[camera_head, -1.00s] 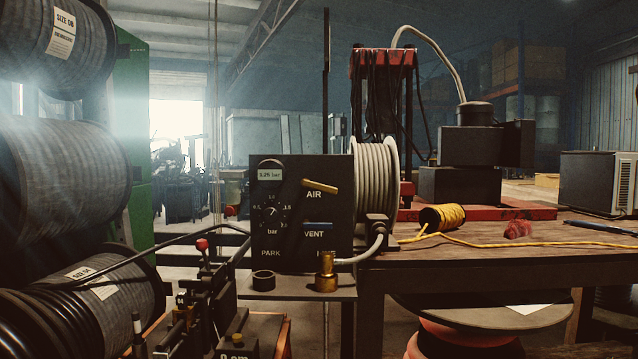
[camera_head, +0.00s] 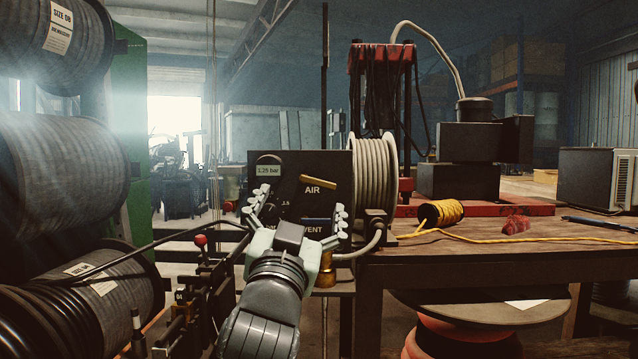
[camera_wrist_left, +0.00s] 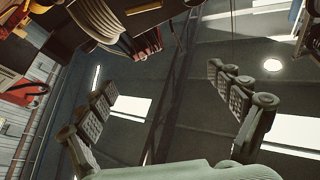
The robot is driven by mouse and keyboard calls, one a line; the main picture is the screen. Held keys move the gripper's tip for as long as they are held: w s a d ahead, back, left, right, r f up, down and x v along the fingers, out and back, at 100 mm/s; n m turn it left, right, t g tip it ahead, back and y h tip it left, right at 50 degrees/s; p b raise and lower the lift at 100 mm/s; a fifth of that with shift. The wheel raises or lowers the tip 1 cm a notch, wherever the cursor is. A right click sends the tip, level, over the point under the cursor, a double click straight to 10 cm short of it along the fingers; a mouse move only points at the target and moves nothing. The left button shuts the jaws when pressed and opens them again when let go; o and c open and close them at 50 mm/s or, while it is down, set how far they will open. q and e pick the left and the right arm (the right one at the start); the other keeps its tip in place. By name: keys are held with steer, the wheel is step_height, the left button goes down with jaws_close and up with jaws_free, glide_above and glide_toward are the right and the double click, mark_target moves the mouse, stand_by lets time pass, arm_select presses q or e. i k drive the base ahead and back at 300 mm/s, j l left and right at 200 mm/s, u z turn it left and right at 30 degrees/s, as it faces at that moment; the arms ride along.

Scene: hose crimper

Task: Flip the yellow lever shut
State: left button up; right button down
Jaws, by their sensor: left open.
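The yellow lever (camera_head: 318,182) is on the upper right of the black control panel (camera_head: 333,165), just above the word AIR. It slants slightly down to the right. A blue lever (camera_head: 317,222) beside VENT is partly hidden by my gripper. My left gripper (camera_head: 300,203) is in front of the panel, fingers spread and pointing up, with nothing between them. Its fingertips are just below and to either side of the yellow lever in the picture; I see no contact. The open fingers also show in the left wrist view (camera_wrist_left: 163,80). My right gripper is not in view.
A crimping bench with a red-knobbed lever (camera_head: 201,240) is at lower left. Large hose spools (camera_head: 65,165) fill the left side. A wooden table (camera_head: 480,255) with yellow rope (camera_head: 440,212) is at right.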

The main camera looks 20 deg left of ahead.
mark_target(304, 178)
steer(key=i+j, duration=0.15)
steer(key=i, duration=0.25)
steer(key=i+j, duration=0.1)
steer(key=i, duration=0.3)
steer(key=k, duration=0.15)
